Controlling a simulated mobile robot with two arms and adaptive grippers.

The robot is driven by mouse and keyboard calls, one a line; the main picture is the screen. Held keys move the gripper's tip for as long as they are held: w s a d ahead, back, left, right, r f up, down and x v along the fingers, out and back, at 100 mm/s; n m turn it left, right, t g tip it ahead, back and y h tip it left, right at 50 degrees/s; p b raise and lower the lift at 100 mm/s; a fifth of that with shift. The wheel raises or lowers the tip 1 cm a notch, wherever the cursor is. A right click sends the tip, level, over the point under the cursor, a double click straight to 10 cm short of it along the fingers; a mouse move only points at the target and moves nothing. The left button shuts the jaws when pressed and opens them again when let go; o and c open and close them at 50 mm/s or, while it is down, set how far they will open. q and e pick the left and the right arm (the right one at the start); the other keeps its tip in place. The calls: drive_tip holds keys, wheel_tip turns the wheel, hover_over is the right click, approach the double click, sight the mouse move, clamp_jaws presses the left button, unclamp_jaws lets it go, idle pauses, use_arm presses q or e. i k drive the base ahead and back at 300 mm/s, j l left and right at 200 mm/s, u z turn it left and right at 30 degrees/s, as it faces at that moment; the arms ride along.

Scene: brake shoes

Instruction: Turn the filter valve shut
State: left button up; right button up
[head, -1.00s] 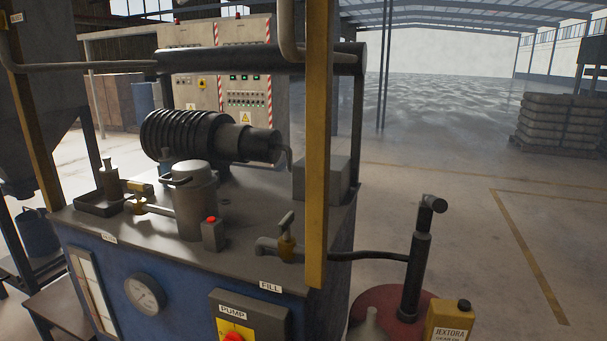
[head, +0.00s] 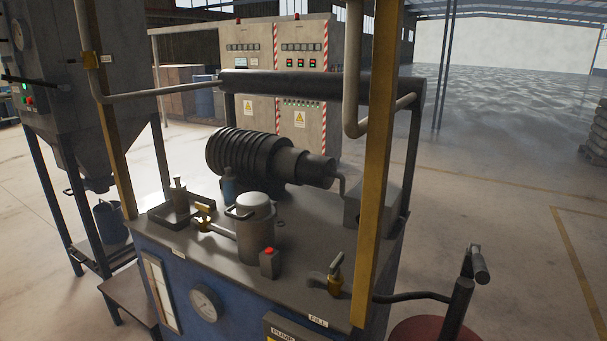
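A small valve with a yellow handle (head: 203,213) sits on the left part of the blue machine's top. A short pipe joins it to an upright grey canister (head: 256,234) with a pale lid. I cannot tell from here exactly how its handle lies relative to the pipe. A second valve (head: 335,278), with a brass body and an upright grey lever, stands at the right, behind a label reading FILL (head: 318,321). A label (head: 178,253) in front of the yellow-handled valve is too small to read. Neither of my grippers is in view.
A red-button box (head: 269,262) stands beside the canister, and a small tray (head: 167,218) holds a bottle at left. A yellow post (head: 375,170) and an overhead bar (head: 320,86) frame the machine. A low step (head: 140,300) and a hopper stand left. Open floor lies right.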

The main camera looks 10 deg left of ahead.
sight(204, 210)
drive_tip(key=i+j, duration=0.15)
drive_tip(key=j, duration=0.25)
drive_tip(key=i+j+u, duration=0.1)
drive_tip(key=j, duration=0.3)
drive_tip(key=i+j, duration=0.15)
drive_tip(key=j, duration=0.25)
